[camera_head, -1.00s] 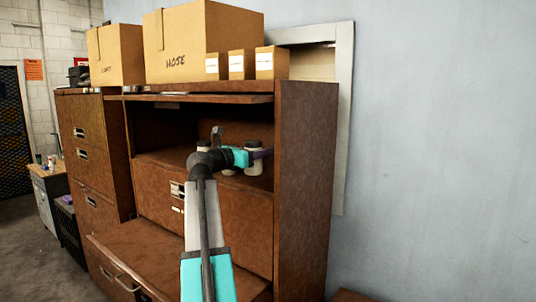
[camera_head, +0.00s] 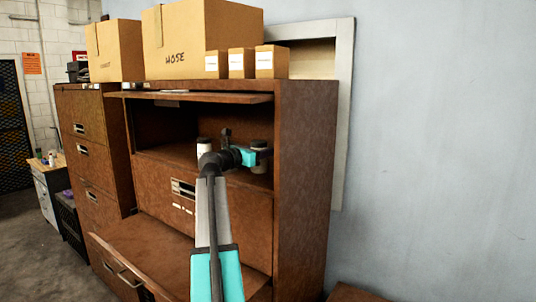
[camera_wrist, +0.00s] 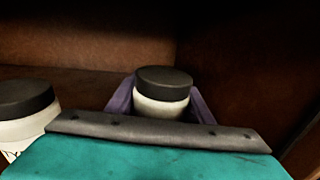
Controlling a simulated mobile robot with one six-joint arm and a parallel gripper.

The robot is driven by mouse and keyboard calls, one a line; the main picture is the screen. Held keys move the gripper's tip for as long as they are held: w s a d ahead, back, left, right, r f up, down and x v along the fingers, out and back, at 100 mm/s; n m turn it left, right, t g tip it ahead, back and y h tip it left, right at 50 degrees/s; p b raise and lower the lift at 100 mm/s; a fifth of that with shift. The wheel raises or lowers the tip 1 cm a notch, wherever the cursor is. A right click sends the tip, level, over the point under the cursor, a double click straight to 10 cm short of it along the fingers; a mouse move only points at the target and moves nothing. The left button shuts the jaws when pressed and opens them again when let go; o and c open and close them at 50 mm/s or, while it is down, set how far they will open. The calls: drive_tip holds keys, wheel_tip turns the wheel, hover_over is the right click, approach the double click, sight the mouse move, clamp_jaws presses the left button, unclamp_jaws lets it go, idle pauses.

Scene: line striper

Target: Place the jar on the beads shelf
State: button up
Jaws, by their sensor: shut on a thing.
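A white jar with a dark lid (camera_wrist: 163,92) sits between the purple fingers of my gripper (camera_wrist: 161,104) in the wrist view. The fingers are shut on it, one on each side. The jar stands upright, in or just over the open shelf compartment (camera_head: 170,152) of the brown cabinet. In the head view my gripper (camera_head: 258,152) is at the right side of that compartment and partly hides the held jar (camera_head: 260,167). A second white jar with a dark lid (camera_head: 204,148) stands to the left; it also shows in the wrist view (camera_wrist: 22,112). No beads label is readable.
The cabinet's right side wall (camera_head: 303,180) is close to my gripper. A raised flap (camera_head: 200,98) overhangs the compartment. An open drawer (camera_head: 160,255) juts out below. Cardboard boxes (camera_head: 175,45) stand on top. The compartment's left part looks clear.

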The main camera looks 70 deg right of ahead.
drive_tip(key=shift+f+p, duration=0.45)
drive_tip(key=shift+f, duration=0.65)
drive_tip(key=shift+f, duration=0.15)
drive_tip(key=o, duration=1.4)
drive_tip(key=b+v, duration=0.3)
drive_tip(key=v, duration=0.7)
drive_tip(key=shift+a+b, duration=0.3)
drive_tip(key=shift+b, duration=0.05)
drive_tip(key=shift+v, duration=0.75)
drive_tip(key=shift+w, duration=0.1)
